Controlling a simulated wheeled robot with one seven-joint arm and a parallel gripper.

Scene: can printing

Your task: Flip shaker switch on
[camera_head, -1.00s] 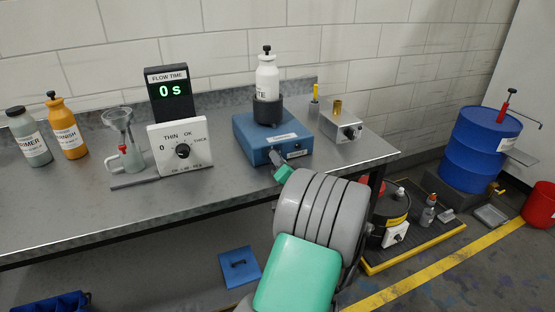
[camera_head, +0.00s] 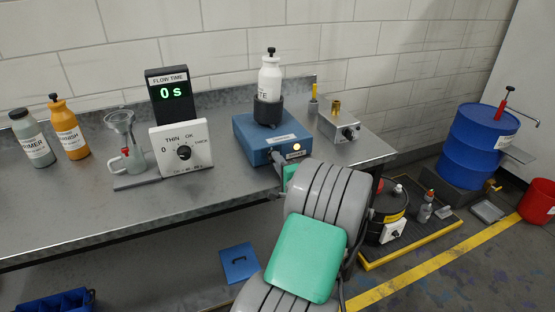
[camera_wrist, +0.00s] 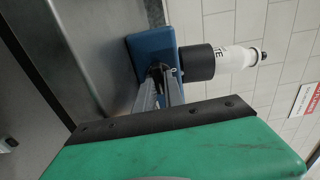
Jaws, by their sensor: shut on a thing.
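The shaker (camera_head: 262,148) is a blue box on the bench with a dark cup on top. A white bottle (camera_head: 269,75) with a black stopper stands upright in the cup. A small round light (camera_head: 297,147) on the shaker's front glows pale yellow. My gripper (camera_head: 279,160) is at the front face, just left of the light, shut on the shaker switch, which its fingers mostly hide. In the wrist view, my gripper (camera_wrist: 160,76) reaches to the blue shaker (camera_wrist: 148,48), with a small part of the shaker switch (camera_wrist: 173,70) showing at the tips.
A white dial panel (camera_head: 181,147), a flow time display (camera_head: 169,93) reading 0 s and a cup stand (camera_head: 124,143) are to the left. A grey box with a knob (camera_head: 340,127) is to the right. Blue drum (camera_head: 480,145) stands beyond the bench.

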